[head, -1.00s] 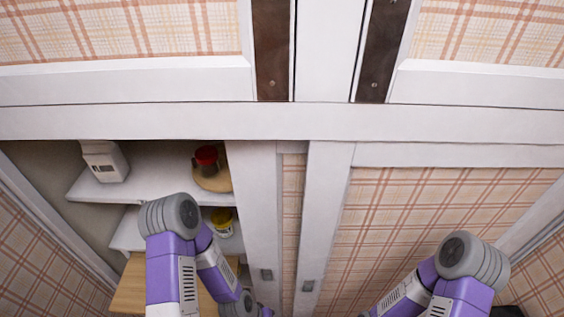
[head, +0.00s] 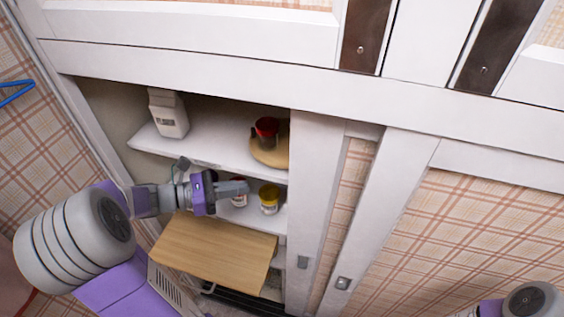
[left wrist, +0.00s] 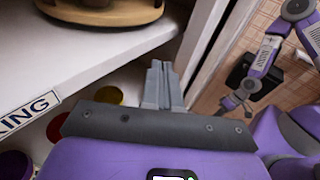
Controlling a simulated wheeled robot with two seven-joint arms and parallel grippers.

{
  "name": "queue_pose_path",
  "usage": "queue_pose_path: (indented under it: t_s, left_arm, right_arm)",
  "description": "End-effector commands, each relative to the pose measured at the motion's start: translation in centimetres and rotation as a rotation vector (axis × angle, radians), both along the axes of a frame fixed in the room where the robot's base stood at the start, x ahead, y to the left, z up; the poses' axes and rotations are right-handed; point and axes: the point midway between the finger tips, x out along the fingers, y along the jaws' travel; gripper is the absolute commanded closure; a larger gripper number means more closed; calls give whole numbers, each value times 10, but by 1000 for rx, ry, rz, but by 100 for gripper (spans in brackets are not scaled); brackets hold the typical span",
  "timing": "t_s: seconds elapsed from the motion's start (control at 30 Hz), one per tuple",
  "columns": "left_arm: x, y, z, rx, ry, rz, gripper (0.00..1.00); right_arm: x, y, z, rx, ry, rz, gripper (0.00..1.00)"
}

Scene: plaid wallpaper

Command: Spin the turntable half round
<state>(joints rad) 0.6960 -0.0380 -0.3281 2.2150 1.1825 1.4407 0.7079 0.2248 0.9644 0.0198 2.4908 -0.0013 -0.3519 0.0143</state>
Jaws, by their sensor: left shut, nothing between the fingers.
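The turntable (head: 273,158) is a round wooden disc near the right end of the upper shelf. A dark jar with a red lid (head: 266,127) stands on it. The turntable's edge also shows at the top of the left wrist view (left wrist: 100,15). My left gripper (head: 242,187) is shut and empty. It is in front of the cupboard, below and left of the turntable, and does not touch it. Its closed fingers also show in the left wrist view (left wrist: 163,85). My right gripper (left wrist: 230,103) shows small in the left wrist view; its finger state is unclear.
A white carton (head: 168,113) stands at the upper shelf's left. A yellow-lidded jar (head: 269,198) and a partly hidden jar are on the lower shelf. A wooden board (head: 213,250) juts out below. A white upright (head: 312,210) bounds the opening at right.

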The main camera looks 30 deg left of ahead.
Motion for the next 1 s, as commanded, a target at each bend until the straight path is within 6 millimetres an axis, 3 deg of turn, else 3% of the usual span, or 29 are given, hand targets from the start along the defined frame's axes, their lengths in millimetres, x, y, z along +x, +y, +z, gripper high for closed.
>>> queue_pose_path:
  t_s: [0.03, 0.1, 0.2, 0.37, 0.8, 1.0]
  left_arm:
    - [-5, 8, 19, -27, -47, 30, 100]
    - [-10, 14, 37, -60, -93, 49, 100]
    - [-12, 16, 50, -82, -124, 59, 100]
    - [1, 4, 52, -87, -129, 56, 100]
    - [71, -53, 49, -85, -127, 53, 100]
    - [90, -67, 50, -84, -126, 56, 100]
  right_arm:
    - [0, 0, -2, 0, 0, 0, 100]
    - [0, 0, -3, 0, 0, 0, 100]
    - [0, 0, -3, 0, 0, 0, 100]
    - [0, 0, -4, 0, 0, 0, 100]
    - [0, 0, -13, 0, 0, 0, 100]
    - [0, 0, -15, 0, 0, 0, 100]
